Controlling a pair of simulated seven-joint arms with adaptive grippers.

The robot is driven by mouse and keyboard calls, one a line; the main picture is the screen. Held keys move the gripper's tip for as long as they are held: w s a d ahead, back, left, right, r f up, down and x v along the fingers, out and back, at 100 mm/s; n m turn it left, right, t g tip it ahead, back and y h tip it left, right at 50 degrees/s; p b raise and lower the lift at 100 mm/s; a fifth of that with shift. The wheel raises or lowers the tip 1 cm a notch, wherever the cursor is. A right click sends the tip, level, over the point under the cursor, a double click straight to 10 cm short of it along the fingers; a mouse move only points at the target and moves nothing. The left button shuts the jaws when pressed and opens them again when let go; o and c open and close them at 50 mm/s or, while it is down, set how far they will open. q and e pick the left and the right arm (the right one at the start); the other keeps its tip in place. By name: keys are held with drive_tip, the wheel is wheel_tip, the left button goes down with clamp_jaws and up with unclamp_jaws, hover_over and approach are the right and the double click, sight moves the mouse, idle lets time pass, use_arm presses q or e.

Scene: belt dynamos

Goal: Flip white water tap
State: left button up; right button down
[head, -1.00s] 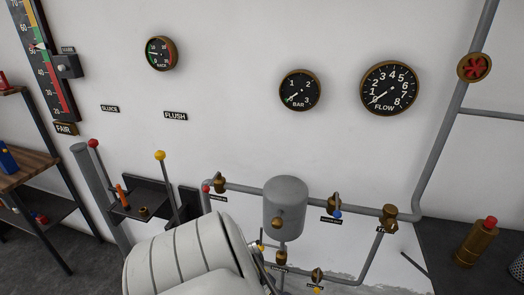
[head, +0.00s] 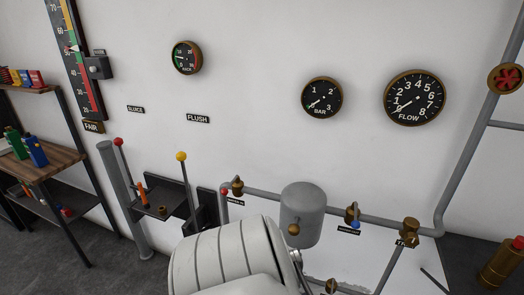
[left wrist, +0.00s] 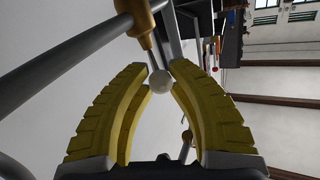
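The white round knob (left wrist: 160,82) of the tap shows in the left wrist view, on a thin stem from a brass valve body (left wrist: 139,20) on a grey pipe. My left gripper (left wrist: 161,74) has two yellow fingers, spread apart, with the knob between their tips. Whether either finger touches the knob is unclear. In the head view my left forearm covers the lower pipework, and the white knob cannot be made out there. My right gripper is in neither view.
A grey tank (head: 302,214) hangs among pipes, with a blue-knobbed tap (head: 353,217) to its right and a red-knobbed tap (head: 236,187) to its left. Tall levers, one yellow-topped (head: 181,157), stand at left. The wall above is free around the gauges.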

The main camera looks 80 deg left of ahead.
use_arm(q)
drive_tip(key=o, duration=0.6)
drive_tip(key=shift+f, duration=0.1)
drive_tip(key=v, duration=1.2)
drive_tip(key=shift+d, duration=0.1)
